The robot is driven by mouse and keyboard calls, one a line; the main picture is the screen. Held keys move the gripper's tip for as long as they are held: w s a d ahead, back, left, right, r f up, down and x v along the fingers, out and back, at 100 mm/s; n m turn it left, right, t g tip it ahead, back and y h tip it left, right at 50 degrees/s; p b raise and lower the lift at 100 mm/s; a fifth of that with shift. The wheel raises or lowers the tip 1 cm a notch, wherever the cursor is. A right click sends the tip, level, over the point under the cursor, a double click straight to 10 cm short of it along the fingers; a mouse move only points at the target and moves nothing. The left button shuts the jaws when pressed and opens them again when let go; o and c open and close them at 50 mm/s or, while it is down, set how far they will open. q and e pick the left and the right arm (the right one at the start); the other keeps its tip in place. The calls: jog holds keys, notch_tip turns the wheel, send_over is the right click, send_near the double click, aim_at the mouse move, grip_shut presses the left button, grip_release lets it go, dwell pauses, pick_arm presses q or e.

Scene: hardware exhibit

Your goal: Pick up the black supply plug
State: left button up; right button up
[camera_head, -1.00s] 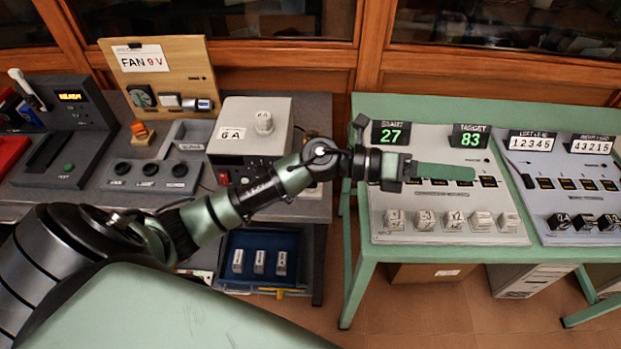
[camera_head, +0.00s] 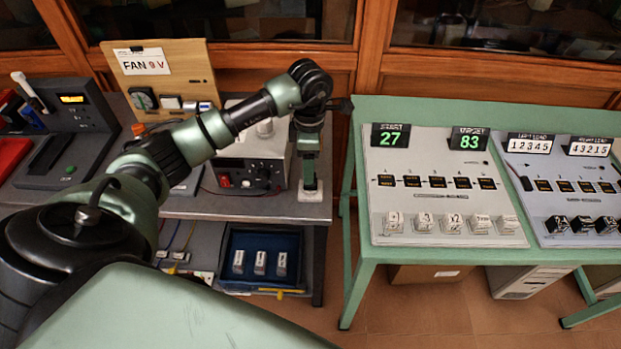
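The power supply (camera_head: 238,172) is a pale box with a dark front on the grey bench. A red plug or terminal (camera_head: 225,181) shows low on its front at the left. Small dark parts (camera_head: 262,179), with a dark lead, show at its lower right; I cannot tell for sure which is the black supply plug. My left gripper (camera_head: 310,187) points down at the bench's right end, right of the supply, over a small white plate (camera_head: 316,196). Its fingers look close together, but their gap and anything between them cannot be made out. My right gripper is not in view.
My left arm crosses above the bench and hides part of the supply and the controls beside it. A FAN 9 V board (camera_head: 160,66) stands behind. A blue tray (camera_head: 234,277) with several pale blocks sits below. A green table (camera_head: 450,104) with panels stands right, across a gap.

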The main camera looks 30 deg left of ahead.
pick_arm(q)
notch_tip(320, 180, down, 3)
jog(key=shift+w+d+f+p, duration=0.1)
jog(key=shift+f+p, duration=0.1)
jog(key=shift+p, duration=0.3)
jog(key=shift+f, duration=0.2)
grip_shut()
jog(key=shift+r, duration=0.15)
notch_tip(320, 180, up, 20)
jog(key=b, duration=0.2)
jog(key=shift+b, duration=0.35)
